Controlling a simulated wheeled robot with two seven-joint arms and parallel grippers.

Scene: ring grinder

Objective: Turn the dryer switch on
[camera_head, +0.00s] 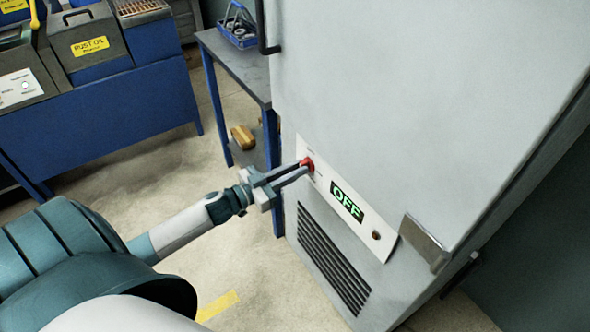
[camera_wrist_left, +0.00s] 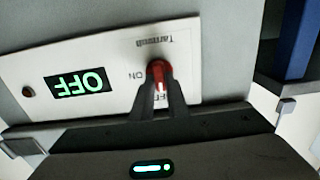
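The dryer (camera_head: 420,90) is a large grey cabinet. Its white panel (camera_head: 376,243) carries a red switch (camera_head: 308,164), a green display (camera_head: 347,201) reading OFF and a small dark round part. My left gripper (camera_head: 305,168) reaches the switch from the left. In the left wrist view the panel looks upside down, and the two dark fingers (camera_wrist_left: 160,82) sit on either side of the red switch (camera_wrist_left: 159,70), close against it. The display (camera_wrist_left: 80,84) reads OFF there too. The fingers partly hide the switch's lower part and the lettering. My right gripper is not in view.
A vent grille (camera_head: 333,258) lies below the panel, and a metal latch (camera_head: 426,243) is at its right. A table with blue legs (camera_head: 240,66) holds a blue basket (camera_head: 238,27). A blue machine (camera_head: 100,113) stands at left. Open floor lies between.

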